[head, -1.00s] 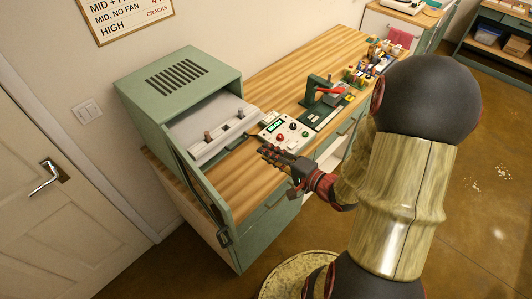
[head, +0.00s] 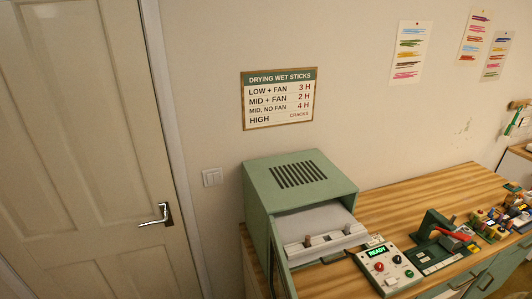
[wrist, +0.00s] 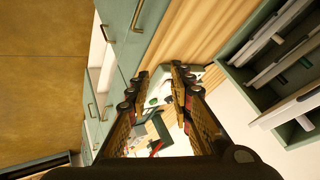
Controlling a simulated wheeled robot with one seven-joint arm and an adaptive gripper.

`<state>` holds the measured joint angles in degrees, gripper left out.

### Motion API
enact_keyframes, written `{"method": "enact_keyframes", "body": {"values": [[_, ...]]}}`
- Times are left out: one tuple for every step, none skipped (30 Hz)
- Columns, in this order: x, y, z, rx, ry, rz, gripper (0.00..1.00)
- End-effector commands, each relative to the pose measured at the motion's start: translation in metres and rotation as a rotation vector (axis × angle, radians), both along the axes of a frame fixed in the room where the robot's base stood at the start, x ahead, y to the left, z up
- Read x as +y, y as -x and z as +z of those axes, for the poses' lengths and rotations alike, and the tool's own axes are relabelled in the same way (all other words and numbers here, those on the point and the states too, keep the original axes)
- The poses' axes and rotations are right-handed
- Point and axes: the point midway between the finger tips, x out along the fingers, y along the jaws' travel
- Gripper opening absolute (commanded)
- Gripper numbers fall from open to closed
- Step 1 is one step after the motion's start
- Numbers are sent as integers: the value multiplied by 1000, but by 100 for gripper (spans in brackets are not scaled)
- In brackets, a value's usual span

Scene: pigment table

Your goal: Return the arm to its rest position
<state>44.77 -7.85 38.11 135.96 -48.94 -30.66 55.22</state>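My gripper (wrist: 160,76) shows only in the wrist view. Its two fingers stand apart with a gap between the tips, and nothing is held. Beyond the fingertips, the white control box (wrist: 156,95) on the bench shows partly between the fingers. My arm and gripper are outside the head view. There, the control box (head: 390,268) has a green READY display, knobs and buttons.
The wooden bench top (head: 420,205) is bare behind the devices. A dark green press with a red handle (head: 452,232) stands right of the control box. Colourful small items (head: 505,215) crowd the far right. A door (head: 90,130) and a drying-times sign (head: 279,98) are at left and centre.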

Motion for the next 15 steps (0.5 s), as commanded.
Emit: {"method": "enact_keyframes", "body": {"values": [[-13,9,0,68,70,8,22],[-19,16,0,114,108,15,22],[-27,25,2,174,154,26,22],[-31,32,4,219,185,36,22],[-34,38,7,261,211,47,22],[-36,46,12,315,241,63,22],[-36,51,16,355,261,78,22],[-35,57,21,392,277,92,22],[-32,64,29,439,293,116,22],[-29,68,35,471,303,135,22],[-24,72,42,500,310,156,22],[-15,77,51,534,314,186,22],[-7,81,58,556,314,211,22],[3,84,65,574,312,238,22],[18,88,76,592,307,278,22]]}}
